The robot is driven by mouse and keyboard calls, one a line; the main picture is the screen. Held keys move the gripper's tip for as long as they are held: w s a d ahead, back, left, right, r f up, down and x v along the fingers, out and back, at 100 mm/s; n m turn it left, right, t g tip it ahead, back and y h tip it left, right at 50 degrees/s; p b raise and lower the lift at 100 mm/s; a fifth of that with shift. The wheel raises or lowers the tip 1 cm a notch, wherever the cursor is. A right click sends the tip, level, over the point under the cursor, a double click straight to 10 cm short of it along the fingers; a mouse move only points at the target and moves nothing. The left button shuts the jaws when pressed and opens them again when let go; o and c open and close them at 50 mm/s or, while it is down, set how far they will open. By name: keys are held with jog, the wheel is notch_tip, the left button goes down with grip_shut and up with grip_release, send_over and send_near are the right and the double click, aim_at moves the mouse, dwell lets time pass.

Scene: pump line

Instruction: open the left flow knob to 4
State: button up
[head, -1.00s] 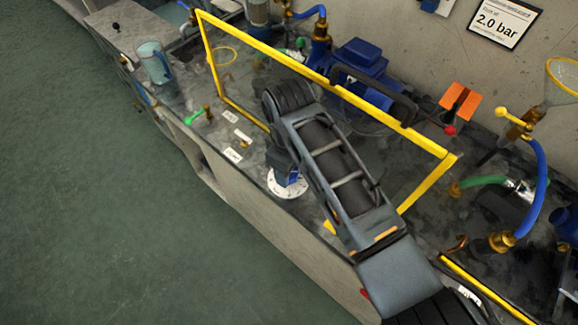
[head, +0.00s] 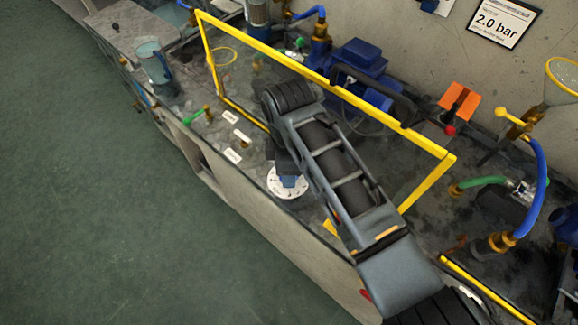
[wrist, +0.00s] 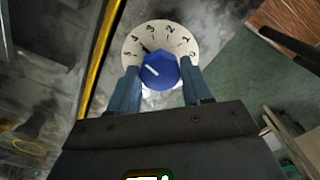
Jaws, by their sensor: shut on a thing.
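The left flow knob is a blue round knob (wrist: 160,71) on a white dial (wrist: 160,32) numbered 0 to 5, seen in the wrist view. A dark pointer shows beside the knob at upper left, close to the 4. A white line marks the knob's top. My gripper (wrist: 160,76) is shut on the knob, one finger on each side. In the head view the white dial (head: 275,187) shows below my gripper, and my wrist hides most of the knob.
A yellow frame (head: 310,70) stands around and behind my arm. Small white labels (head: 233,156), a green-handled valve (head: 195,117) and a clear jug (head: 153,62) are to the left. Blue and green hoses are at right. The counter's front edge is close to the dial.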

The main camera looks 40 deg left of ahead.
jog(key=shift+a+r, duration=0.1)
jog(key=o, duration=1)
jog(key=shift+o, duration=0.2)
notch_tip(320, 180, up, 8)
jog(key=shift+f+b, duration=0.15)
jog(key=shift+b, duration=0.35)
